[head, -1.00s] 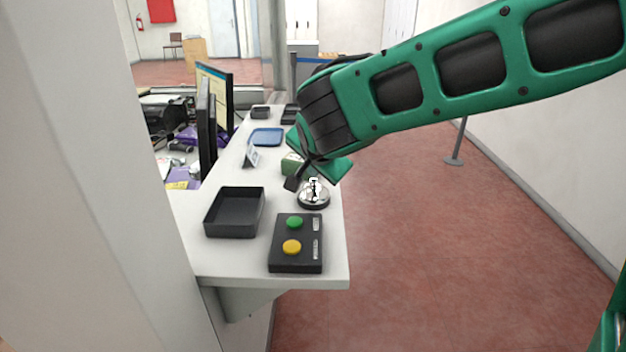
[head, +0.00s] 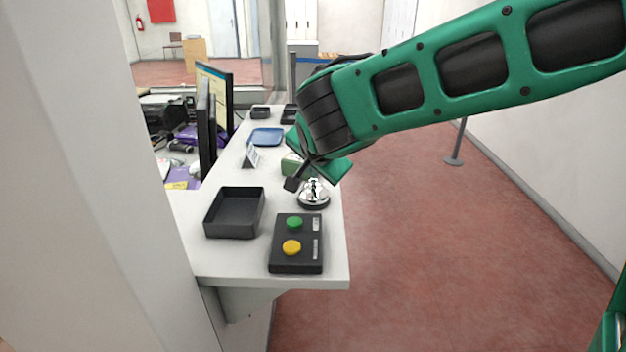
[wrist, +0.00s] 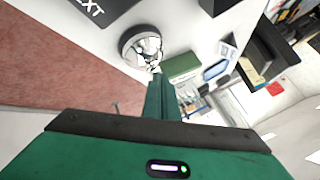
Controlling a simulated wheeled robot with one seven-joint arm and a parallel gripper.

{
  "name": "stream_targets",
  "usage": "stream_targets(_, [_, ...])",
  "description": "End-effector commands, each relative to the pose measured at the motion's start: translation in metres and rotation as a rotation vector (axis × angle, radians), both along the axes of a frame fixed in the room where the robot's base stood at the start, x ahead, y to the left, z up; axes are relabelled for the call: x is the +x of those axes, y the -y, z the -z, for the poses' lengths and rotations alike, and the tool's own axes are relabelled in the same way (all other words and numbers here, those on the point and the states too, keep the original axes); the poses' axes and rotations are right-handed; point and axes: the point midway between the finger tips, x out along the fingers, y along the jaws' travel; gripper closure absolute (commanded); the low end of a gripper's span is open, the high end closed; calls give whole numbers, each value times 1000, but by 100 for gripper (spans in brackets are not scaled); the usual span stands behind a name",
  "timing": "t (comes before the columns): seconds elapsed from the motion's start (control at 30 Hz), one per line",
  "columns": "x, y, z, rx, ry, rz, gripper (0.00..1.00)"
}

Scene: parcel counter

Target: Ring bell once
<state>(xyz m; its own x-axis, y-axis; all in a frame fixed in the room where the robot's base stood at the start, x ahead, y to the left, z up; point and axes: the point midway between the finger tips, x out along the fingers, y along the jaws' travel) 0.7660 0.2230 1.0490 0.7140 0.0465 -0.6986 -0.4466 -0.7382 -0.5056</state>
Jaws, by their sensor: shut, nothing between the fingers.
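The silver call bell (head: 313,196) with a dark base stands on the white counter near its right edge, behind the button box. It also shows at the top of the wrist view (wrist: 141,47). My gripper (head: 312,187) is just above the bell, with its fingers closed and empty. In the wrist view the green fingers (wrist: 157,74) end right beside the bell's top. I cannot tell whether they touch it.
A black box with green and yellow buttons (head: 297,262) sits in front of the bell. A black tray (head: 217,232) is to its left. A green block (head: 290,165), a small sign (head: 251,157) and a blue tray (head: 266,136) lie behind. Monitors stand at left.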

Motion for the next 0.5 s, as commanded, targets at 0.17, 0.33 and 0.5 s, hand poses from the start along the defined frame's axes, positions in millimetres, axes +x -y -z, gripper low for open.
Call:
stream_targets(0.17, [0, 0, -1, 1, 1, 1, 100])
stream_targets(0.33, [1, 0, -12, 3, 3, 2, 100])
stream_targets(0.5, [1, 0, -27, 2, 3, 1, 100])
